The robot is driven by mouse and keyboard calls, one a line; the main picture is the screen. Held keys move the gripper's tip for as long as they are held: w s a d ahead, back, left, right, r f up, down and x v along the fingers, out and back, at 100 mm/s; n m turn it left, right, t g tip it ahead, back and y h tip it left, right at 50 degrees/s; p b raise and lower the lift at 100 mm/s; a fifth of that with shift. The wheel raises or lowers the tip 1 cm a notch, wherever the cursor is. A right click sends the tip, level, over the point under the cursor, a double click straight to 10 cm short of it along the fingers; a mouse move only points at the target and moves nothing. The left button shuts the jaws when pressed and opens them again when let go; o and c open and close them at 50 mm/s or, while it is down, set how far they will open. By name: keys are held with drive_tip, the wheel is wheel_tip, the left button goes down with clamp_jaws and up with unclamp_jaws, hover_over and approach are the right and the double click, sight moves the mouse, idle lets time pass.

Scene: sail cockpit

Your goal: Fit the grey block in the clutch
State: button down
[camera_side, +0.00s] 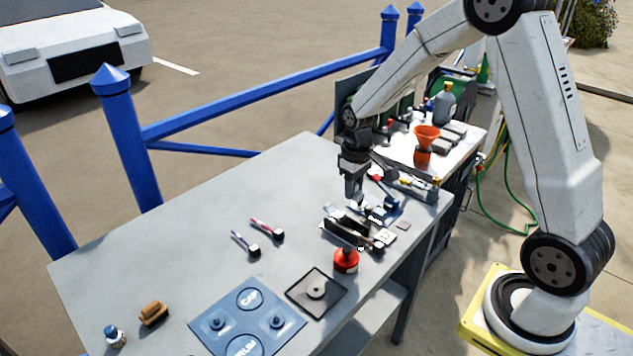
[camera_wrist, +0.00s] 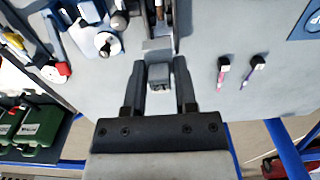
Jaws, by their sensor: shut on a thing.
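My gripper (camera_side: 354,198) points down over the right part of the grey table. In the wrist view my gripper (camera_wrist: 158,82) is shut on a small grey block (camera_wrist: 159,74), which sits between the two fingertips. The clutch (camera_side: 350,226) appears to be the dark, long fitting on the table just below my gripper in the side view. Its near part (camera_wrist: 160,20) shows at the top of the wrist view, just beyond the block. I cannot tell whether the block touches it. In the side view the block is mostly hidden by the fingers.
A red pot (camera_side: 346,260) stands close in front of the clutch. A blue-handled tool (camera_side: 388,205) lies just behind it. Two brushes (camera_side: 266,231) lie to the left. A blue mat (camera_side: 247,318) and a dark square plate (camera_side: 316,291) lie in front. The table's left-middle is clear.

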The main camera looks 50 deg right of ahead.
drive_tip(key=shift+f, duration=2.25)
drive_tip(key=shift+f, duration=0.2)
drive_tip(key=shift+f, duration=1.25)
drive_tip(key=shift+f, duration=1.05)
idle(1.8)
drive_tip(key=shift+r, duration=0.65)
idle(0.8)
